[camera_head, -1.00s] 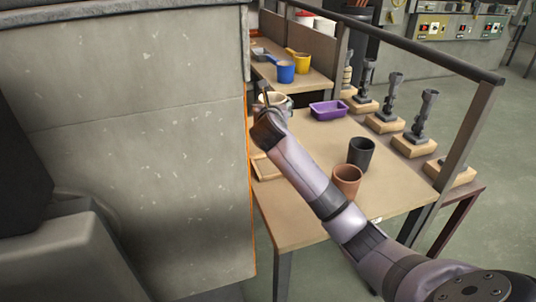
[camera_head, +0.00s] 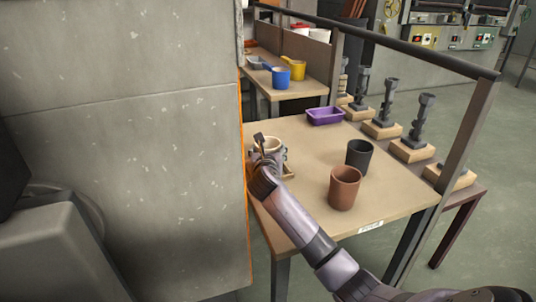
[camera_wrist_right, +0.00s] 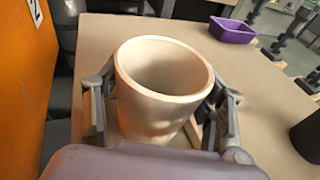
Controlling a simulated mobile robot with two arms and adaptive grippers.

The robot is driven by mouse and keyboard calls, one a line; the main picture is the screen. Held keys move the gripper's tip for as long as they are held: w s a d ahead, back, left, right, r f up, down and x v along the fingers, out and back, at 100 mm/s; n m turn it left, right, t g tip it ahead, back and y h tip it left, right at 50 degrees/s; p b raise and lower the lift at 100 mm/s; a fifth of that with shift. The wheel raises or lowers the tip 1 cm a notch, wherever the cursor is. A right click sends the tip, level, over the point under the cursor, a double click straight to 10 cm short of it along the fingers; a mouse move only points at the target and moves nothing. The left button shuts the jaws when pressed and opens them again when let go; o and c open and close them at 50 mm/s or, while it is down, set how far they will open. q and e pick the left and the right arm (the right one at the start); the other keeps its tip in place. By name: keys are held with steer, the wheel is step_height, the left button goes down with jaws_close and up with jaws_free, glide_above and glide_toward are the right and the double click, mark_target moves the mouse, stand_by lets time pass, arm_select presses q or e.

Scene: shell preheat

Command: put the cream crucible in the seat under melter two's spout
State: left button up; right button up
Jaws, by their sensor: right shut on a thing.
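My right gripper (camera_head: 268,152) is shut on the cream crucible (camera_head: 267,143), near the table's left edge. In the right wrist view the cream crucible (camera_wrist_right: 165,85) is upright and empty, between the two fingers of my right gripper (camera_wrist_right: 160,120). A wooden frame (camera_head: 289,171) on the table shows partly behind the gripper; I cannot tell whether the crucible touches it. An orange panel with a "2" (camera_wrist_right: 36,12) stands at left in the wrist view. No spout or seat can be made out. My left gripper is not in view.
A brown cup (camera_head: 344,188) and a black cup (camera_head: 359,157) stand on the table (camera_head: 310,215) to the right. A purple tray (camera_head: 325,116) is at the back. A large grey block (camera_head: 125,150) closes off the left. A dark railing (camera_head: 400,48) runs along the right.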

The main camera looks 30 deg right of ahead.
steer(key=shift+f, duration=0.1)
steer(key=o, duration=1.4)
steer(key=shift+f, duration=0.15)
steer(key=p+v, duration=0.1)
steer(key=v, duration=0.3)
steer(key=shift+p, duration=0.35)
steer(key=shift+v, duration=1.2)
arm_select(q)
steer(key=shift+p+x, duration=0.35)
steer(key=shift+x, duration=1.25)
arm_select(e)
steer(key=shift+s+a, duration=0.3)
steer(key=shift+s, duration=0.15)
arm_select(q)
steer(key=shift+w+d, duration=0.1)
